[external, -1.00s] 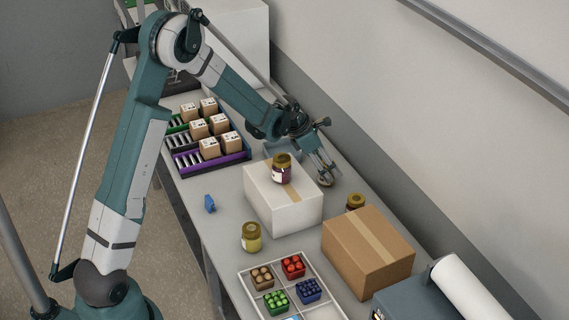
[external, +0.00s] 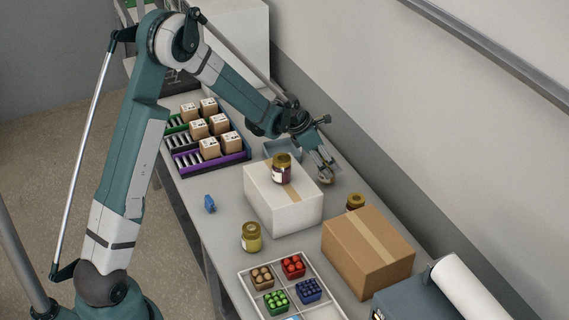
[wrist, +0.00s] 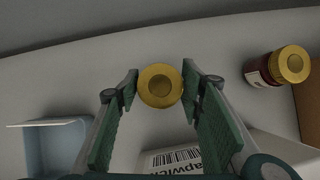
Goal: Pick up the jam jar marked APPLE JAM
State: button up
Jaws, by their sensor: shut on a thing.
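My gripper (external: 325,174) points down behind the white box, its fingers shut on a jar with a gold lid. In the wrist view the gripper (wrist: 161,88) has this jar's lid (wrist: 160,85) between its fingertips; the jar's body and label are hidden under the lid. A dark red jar (external: 281,175) with a gold lid stands on the white box. A yellowish jar (external: 251,240) stands on the table in front. Another jar (external: 355,202) is partly hidden behind the cardboard box; a dark red jar with a label (wrist: 259,74) shows at right in the wrist view. No jar label is readable.
The white box (external: 270,207) stands close in front of my gripper, and the cardboard box (external: 362,262) is to the right. A blue-grey bin (wrist: 52,140) is at the left in the wrist view. The wall (external: 400,130) runs behind.

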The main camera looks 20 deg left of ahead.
notch_tip(320, 180, up, 9)
dwell(0.5)
dwell(0.6)
